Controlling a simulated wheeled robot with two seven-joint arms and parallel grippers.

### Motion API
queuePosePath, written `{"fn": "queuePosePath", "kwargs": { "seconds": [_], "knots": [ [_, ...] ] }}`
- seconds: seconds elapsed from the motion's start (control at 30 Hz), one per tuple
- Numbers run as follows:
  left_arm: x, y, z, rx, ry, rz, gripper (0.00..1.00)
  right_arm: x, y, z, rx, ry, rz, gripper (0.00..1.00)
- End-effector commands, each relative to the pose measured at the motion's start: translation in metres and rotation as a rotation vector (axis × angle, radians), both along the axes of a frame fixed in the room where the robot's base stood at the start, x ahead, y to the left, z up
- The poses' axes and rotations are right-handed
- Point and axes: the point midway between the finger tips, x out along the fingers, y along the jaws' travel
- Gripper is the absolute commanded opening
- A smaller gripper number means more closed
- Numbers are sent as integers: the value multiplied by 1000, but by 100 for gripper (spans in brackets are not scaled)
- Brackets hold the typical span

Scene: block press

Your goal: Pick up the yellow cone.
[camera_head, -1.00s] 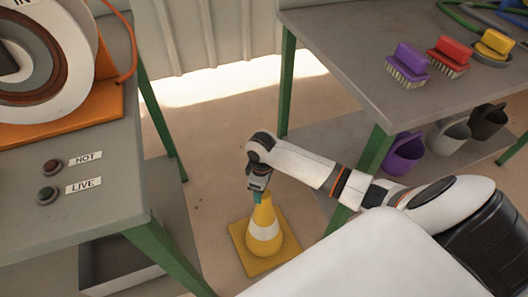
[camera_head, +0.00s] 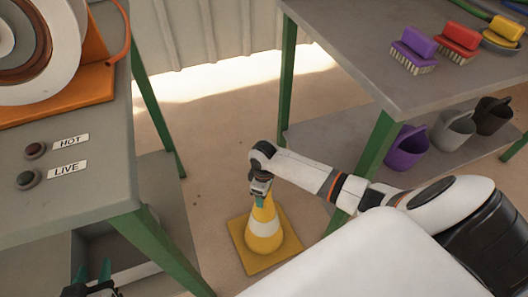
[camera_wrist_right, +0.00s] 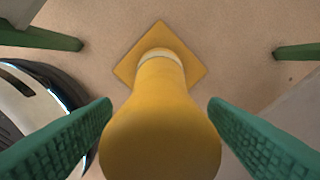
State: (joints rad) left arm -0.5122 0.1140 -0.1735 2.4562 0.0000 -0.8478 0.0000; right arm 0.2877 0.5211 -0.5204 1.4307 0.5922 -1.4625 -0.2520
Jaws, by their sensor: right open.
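The yellow cone (camera_head: 264,240) stands upright on the floor between the two benches, with a white band and a square yellow base. My right gripper (camera_head: 260,200) is at the cone's top from above. In the right wrist view, its green fingers (camera_wrist_right: 160,108) are open, one on each side of the cone's upper part (camera_wrist_right: 160,135), with a narrow gap visible on each side. My left gripper (camera_head: 93,272) shows at the lower left edge of the head view, with its teal fingertips apart and nothing seen between them.
A grey bench (camera_head: 75,195) with HOT and LIVE buttons and an orange machine stands at left. Another bench (camera_head: 345,50) at right carries purple, red and yellow brushes, with several buckets on its lower shelf. Green legs flank the cone; floor behind it is clear.

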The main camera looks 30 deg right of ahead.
Motion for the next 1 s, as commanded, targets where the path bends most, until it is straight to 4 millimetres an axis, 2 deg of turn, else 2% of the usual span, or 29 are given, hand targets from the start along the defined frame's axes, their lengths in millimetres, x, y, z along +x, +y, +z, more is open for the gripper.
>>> {"fn": "queuePosePath", "kwargs": {
  "seconds": [0.27, 0.37, 0.7, 1.0],
  "knots": [
    [2, -1, 4, -5, -23, -1, 36, 0, 0, -2, -1, 1, 0, 69],
    [2, -1, 3, -5, -22, -1, 36, 0, 0, -2, -1, 1, 0, 56],
    [2, -1, 3, -5, -21, -2, 36, 0, 0, -2, -1, 1, 0, 0],
    [2, -1, 3, -5, -20, -2, 36, 1, 0, 0, 0, -2, 0, 0]
  ]
}}
